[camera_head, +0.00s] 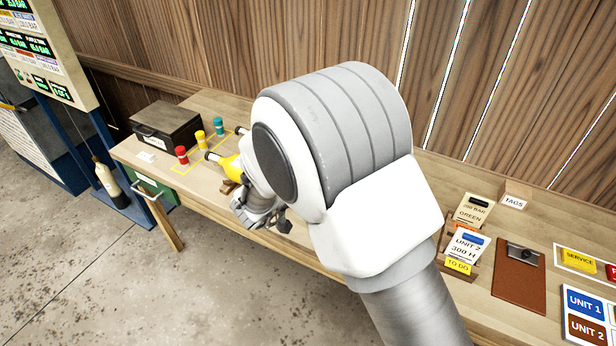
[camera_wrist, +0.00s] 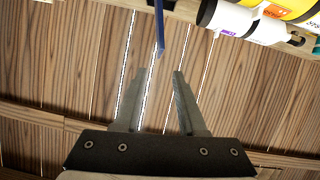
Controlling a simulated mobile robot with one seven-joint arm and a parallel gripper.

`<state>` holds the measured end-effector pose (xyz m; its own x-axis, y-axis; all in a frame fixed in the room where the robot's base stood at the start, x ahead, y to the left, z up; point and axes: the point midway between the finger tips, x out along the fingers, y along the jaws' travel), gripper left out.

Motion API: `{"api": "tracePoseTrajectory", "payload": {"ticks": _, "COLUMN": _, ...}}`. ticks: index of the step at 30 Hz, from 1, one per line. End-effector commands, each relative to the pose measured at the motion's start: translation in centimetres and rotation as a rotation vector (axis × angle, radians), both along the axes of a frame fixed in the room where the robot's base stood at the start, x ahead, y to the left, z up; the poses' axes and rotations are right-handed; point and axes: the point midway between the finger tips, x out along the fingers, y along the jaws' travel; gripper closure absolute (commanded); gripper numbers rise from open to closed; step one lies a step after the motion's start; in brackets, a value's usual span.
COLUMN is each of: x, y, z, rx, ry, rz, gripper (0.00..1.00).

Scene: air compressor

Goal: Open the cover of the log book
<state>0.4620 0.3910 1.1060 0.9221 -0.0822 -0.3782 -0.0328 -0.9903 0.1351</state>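I cannot make out a log book for certain in either view; my arm hides the middle of the bench in the head view. My gripper (camera_wrist: 160,74) shows in the wrist view with its two fingers apart and nothing held between them. A thin blue strip (camera_wrist: 159,28) stands just beyond the fingertips; I cannot tell what it belongs to. In the head view my wrist is over the bench's front edge, and the fingers are mostly hidden.
The wooden bench (camera_head: 335,262) runs along a panelled wall (camera_head: 330,30). A dark box (camera_head: 166,128), red (camera_head: 182,155), yellow (camera_head: 201,139) and teal (camera_head: 219,126) items stand left. Tag holders (camera_head: 468,220) and a brown clipboard (camera_head: 519,284) are right. White (camera_wrist: 245,22) and yellow (camera_wrist: 290,8) cylinders show in the wrist view.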

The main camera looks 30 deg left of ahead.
Motion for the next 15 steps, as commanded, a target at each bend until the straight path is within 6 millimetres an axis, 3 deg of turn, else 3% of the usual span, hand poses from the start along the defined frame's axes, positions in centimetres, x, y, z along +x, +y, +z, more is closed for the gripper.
{"api": "tracePoseTrajectory", "payload": {"ticks": 6, "x": -2.6, "y": 0.2, "z": 1.1, "rx": 0.000, "ry": -0.001, "rz": 0.000, "gripper": 0.60}}
{"api": "tracePoseTrajectory", "payload": {"ticks": 15, "x": -3.1, "y": 0.2, "z": 1.3, "rx": -0.001, "ry": 0.000, "rz": -0.001, "gripper": 0.60}}
